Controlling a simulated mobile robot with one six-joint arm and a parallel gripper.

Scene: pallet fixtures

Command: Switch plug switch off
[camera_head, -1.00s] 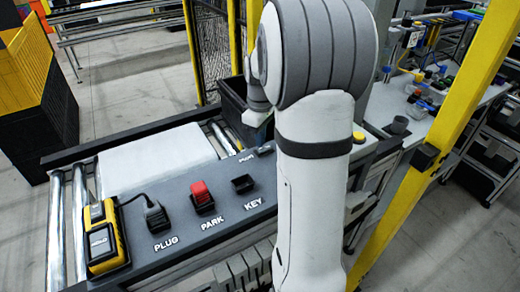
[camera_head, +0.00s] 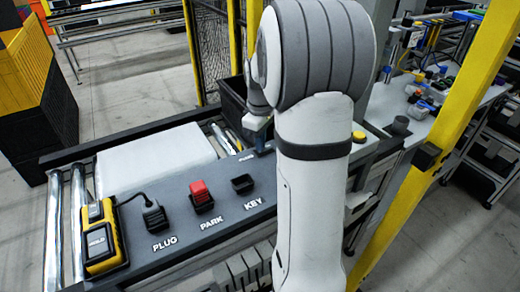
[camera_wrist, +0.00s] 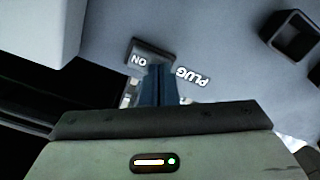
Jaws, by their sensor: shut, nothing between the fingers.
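The plug switch (camera_wrist: 140,58) is a dark rocker marked ON, set in the grey panel beside a white PLUG label (camera_wrist: 192,77) in the wrist view. My gripper (camera_wrist: 157,72) has its blue fingers shut and empty. The fingertips overlap the lower right part of the switch in that view, hiding part of it; I cannot tell whether they touch it. In the head view my gripper (camera_head: 260,142) is low over the panel's far right part, partly behind my arm. The switch cannot be made out there.
The panel (camera_head: 180,188) also holds a yellow device (camera_head: 101,240) cabled to the plug socket (camera_head: 155,217), a red block (camera_head: 200,192) at PARK and an empty KEY socket (camera_head: 243,183). A black bin (camera_head: 233,100) stands behind. A yellow post (camera_head: 440,140) rises at right.

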